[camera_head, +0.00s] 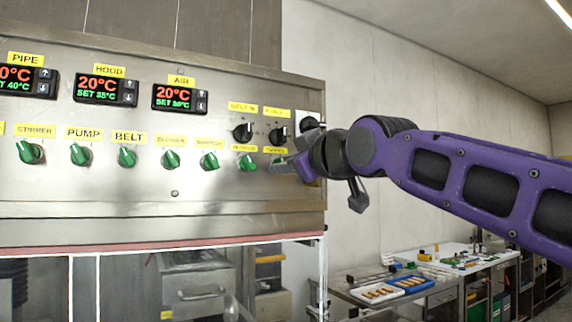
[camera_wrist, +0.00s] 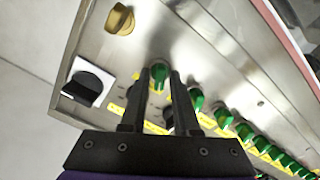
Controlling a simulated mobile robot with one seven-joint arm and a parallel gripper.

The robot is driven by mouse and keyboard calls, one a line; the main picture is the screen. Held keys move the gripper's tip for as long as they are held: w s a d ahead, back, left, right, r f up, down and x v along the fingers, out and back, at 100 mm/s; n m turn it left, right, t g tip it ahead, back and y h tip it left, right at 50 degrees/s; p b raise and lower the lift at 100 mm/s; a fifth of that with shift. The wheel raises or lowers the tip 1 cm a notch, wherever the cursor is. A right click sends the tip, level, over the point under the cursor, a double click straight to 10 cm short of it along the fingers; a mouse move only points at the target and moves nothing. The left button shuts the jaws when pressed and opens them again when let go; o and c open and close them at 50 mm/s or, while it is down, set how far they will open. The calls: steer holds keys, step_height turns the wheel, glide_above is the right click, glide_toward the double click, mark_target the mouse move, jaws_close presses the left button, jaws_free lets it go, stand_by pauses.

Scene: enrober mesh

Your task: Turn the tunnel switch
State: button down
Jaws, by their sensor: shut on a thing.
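The control panel (camera_head: 140,190) carries a row of green switches with yellow labels. The switch at the row's right end, with a small label (camera_head: 275,150) that I cannot read surely, is mostly hidden by my gripper (camera_head: 288,166). In the wrist view this end green switch (camera_wrist: 158,83) sits between the fingertips of my gripper (camera_wrist: 167,78), which is shut on it. Its exact turn angle is hard to tell. The neighbouring green switch (camera_head: 246,162) is just left of my gripper and free; it also shows in the wrist view (camera_wrist: 196,98).
Black knobs (camera_head: 242,132) sit above the row's right end. A black knob on a white plate (camera_wrist: 84,86) and a brass-coloured knob (camera_wrist: 120,20) are near the panel edge. Temperature displays (camera_head: 180,98) are higher up. A table with trays (camera_head: 380,292) stands behind, right.

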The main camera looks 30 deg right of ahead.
steer(key=c, duration=0.9)
jaws_free()
steer(key=s, duration=0.5)
steer(key=s+b, duration=0.1)
steer(key=s, duration=1.1)
steer(key=shift+s+d, duration=0.2)
steer(key=shift+d, duration=0.1)
